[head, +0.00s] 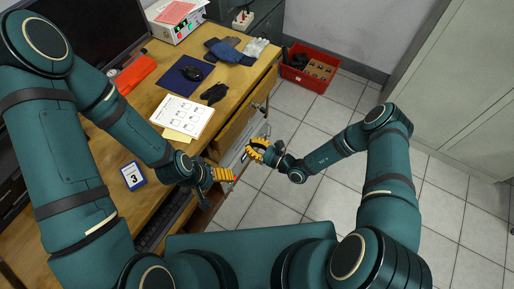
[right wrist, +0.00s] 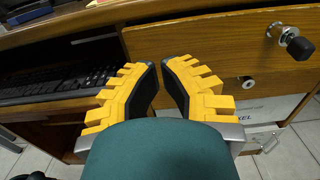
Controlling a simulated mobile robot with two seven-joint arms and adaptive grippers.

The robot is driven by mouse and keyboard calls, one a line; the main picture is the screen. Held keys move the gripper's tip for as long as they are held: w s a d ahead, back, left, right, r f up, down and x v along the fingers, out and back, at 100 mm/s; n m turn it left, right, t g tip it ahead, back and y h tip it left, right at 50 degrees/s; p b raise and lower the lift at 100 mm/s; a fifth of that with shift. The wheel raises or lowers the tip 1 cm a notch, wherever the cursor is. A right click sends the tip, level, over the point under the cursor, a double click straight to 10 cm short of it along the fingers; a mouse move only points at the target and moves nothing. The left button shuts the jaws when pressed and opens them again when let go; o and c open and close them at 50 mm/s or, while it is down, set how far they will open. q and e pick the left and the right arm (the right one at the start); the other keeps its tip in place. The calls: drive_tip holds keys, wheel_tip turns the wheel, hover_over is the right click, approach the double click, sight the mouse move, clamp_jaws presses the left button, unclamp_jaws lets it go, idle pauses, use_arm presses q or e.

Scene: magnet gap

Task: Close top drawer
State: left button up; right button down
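A wooden drawer front with a round knob (right wrist: 290,40) fills the upper right of the right wrist view. In the head view the desk's drawers (head: 233,130) lie along its right side, and the top one seems to stand out. My right gripper (head: 256,150) is beside them; in the right wrist view its yellow fingers (right wrist: 160,63) point at the left end of the drawer front, tips close together with a narrow gap and nothing between. I cannot tell whether they touch the wood. My left gripper (head: 223,174) is low at the desk edge; its fingertips are too small to judge.
The desk (head: 140,100) bears a paper sheet (head: 182,115), a blue mat (head: 178,82), gloves (head: 228,52) and a calendar block (head: 133,175). A keyboard (right wrist: 60,85) lies left of the drawer front. A red crate (head: 310,68) stands on the floor; the tiles right of the desk are clear.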

sight(227, 133)
drive_tip(key=b+x, duration=0.1)
drive_tip(key=x, duration=0.8)
drive_tip(key=shift+w+a, duration=0.1)
drive_tip(key=b+x, duration=0.1)
drive_tip(key=x, duration=0.4)
drive_tip(key=shift+f, duration=0.15)
drive_tip(key=shift+r, duration=0.2)
